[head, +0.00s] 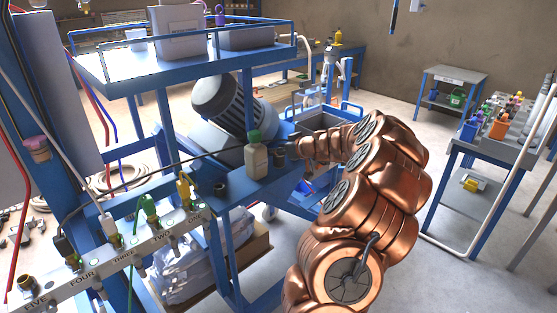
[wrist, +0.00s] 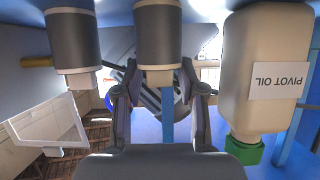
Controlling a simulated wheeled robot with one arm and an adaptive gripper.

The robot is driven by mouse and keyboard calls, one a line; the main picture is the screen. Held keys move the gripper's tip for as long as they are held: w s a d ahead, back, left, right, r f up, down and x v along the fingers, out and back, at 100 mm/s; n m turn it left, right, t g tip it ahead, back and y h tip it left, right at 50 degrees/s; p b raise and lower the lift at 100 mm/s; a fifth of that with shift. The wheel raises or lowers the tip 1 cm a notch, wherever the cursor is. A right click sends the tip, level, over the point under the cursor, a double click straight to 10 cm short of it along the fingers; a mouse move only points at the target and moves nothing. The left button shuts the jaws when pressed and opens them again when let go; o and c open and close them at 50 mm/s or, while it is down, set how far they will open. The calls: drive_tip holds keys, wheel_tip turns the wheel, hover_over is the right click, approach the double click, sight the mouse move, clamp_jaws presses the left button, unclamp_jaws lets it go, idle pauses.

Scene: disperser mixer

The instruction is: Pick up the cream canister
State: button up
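The wrist view looks upside down. In it a cream canister (wrist: 157,14) with a broad dark grey band hangs into the picture at the top middle, its narrow pale end pointing down. My gripper (wrist: 160,70) is open, with one dark finger on each side of that narrow end. I cannot tell whether the fingers touch it. In the head view my copper-coloured arm reaches left to the blue bench, and its end hides most of the canister and gripper.
A cream bottle with a green cap (head: 256,158), labelled PIVOT OIL in the wrist view (wrist: 268,70), stands close beside my gripper. A second grey-banded canister (wrist: 72,40) is on the other side. A blue-railed shelf (head: 130,75) rises behind. Open floor lies to the right.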

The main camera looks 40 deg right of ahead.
drive_tip(key=c, duration=0.4)
